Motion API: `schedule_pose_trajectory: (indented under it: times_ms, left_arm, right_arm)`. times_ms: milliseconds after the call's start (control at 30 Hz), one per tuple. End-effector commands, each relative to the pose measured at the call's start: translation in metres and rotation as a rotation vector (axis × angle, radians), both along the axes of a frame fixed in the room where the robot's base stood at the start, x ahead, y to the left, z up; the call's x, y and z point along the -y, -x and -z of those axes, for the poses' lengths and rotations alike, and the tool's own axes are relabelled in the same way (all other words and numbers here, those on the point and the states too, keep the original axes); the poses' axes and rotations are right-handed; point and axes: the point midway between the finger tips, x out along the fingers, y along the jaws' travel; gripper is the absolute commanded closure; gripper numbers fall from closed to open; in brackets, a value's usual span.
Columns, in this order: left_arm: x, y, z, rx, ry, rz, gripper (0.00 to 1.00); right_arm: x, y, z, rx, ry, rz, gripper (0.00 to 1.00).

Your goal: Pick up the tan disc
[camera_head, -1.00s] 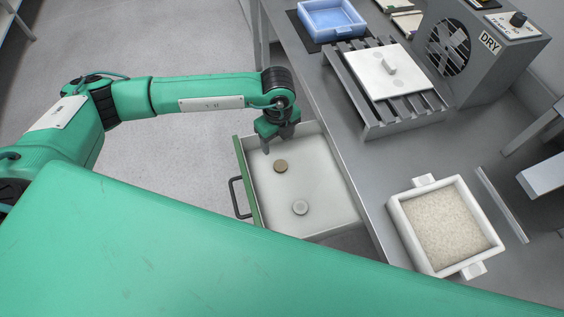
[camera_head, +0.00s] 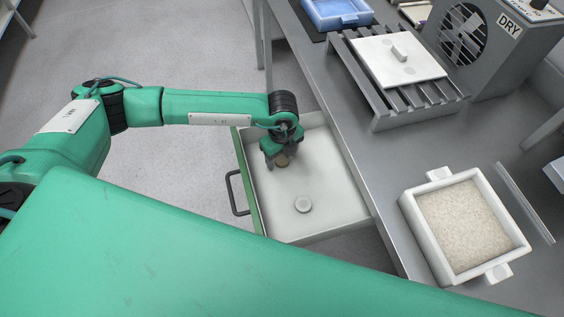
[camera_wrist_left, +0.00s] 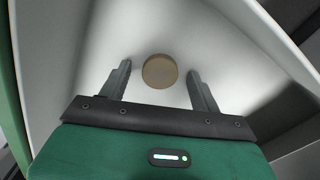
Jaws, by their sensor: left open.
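My left gripper (camera_head: 279,163) is inside the drawer, above the disc, pointing down. In the left wrist view the tan disc (camera_wrist_left: 160,71) shows between the tips of the two open fingers (camera_wrist_left: 160,80), with a gap on each side. The gripper holds nothing. My right gripper is not in view.
The drawer has a green front with a dark handle (camera_head: 235,192). On the bench are a white tray of granules (camera_head: 412,212), a slatted rack (camera_head: 412,105) with a white lidded plate (camera_head: 392,66), and a DRY unit (camera_head: 490,60).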

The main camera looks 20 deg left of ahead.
Motion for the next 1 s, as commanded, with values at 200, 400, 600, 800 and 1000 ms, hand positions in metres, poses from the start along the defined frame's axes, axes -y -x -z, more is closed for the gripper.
schedule_pose_trajectory:
  times_ms: [200, 400, 600, 800, 1000]
  left_arm:
    - [0.000, 0.000, 0.000, 0.001, 0.001, 0.000, 0.36]
    - [0.000, 0.000, 0.000, 0.001, 0.001, 0.000, 0.73]
    - [0.000, 0.000, 0.000, 0.001, 0.001, 0.000, 0.84]
    - [0.000, 0.000, -0.003, 0.000, 0.001, 0.000, 0.84]
    - [0.000, 0.000, -0.020, 0.001, 0.002, 0.000, 0.84]
  right_arm:
    - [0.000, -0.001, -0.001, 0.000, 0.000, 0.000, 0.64]
    - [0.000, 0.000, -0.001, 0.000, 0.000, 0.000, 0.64]
    - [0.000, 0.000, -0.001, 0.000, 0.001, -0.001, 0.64]
    - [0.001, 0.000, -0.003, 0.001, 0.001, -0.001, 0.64]
    - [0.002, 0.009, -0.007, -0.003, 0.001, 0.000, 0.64]
